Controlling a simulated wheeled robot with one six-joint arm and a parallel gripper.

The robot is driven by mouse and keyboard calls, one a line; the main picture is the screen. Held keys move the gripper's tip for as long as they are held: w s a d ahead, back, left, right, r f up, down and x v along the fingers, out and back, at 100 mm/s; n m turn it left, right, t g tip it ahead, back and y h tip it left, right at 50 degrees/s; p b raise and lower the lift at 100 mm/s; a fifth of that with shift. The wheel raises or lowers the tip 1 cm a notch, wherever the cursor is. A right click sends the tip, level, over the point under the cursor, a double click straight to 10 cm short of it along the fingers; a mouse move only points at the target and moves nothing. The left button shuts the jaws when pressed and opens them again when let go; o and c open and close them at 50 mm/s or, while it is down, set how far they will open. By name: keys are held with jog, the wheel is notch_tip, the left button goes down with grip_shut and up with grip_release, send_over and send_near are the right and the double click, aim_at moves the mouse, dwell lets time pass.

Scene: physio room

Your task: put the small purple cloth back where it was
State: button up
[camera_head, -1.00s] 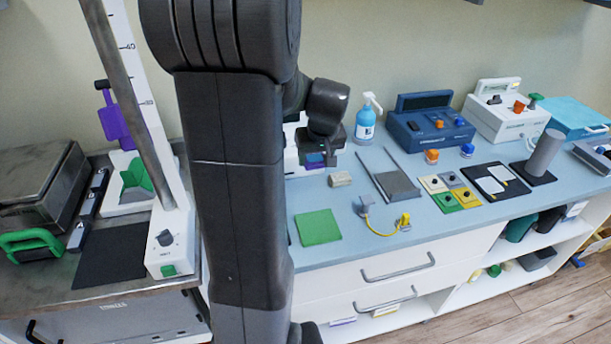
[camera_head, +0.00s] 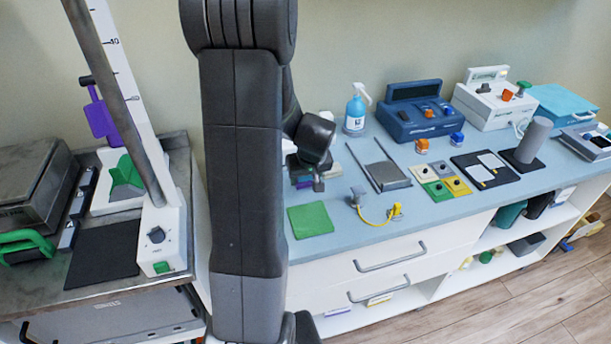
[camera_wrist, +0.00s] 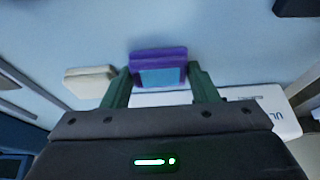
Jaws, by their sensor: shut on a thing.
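The small purple cloth (camera_wrist: 158,54) is a compact folded piece with a light blue patch on the face toward me. In the wrist view it sits between the two green fingers of my gripper (camera_wrist: 160,78), which is shut on it. In the head view my gripper (camera_head: 305,180) is low over the blue worktop, behind the green cloth (camera_head: 310,218). A bit of purple (camera_head: 318,186) shows under it there. My arm hides part of the worktop to the left. I cannot tell whether the cloth touches the worktop.
A beige block (camera_wrist: 89,80) lies left of the cloth in the wrist view. A grey tray with rails (camera_head: 380,174), a yellow-cabled part (camera_head: 378,213) and coloured tiles (camera_head: 438,182) are to the right. A blue spray bottle (camera_head: 356,110) stands behind.

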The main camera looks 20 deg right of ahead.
jog(key=shift+f, duration=0.2)
jog(key=o, duration=0.9)
jog(key=shift+o, duration=0.2)
jog(key=shift+r, duration=0.2)
jog(key=shift+r, duration=0.2)
jog(key=v, duration=1.1)
jog(key=shift+s+r, duration=0.15)
jog(key=shift+r, duration=0.15)
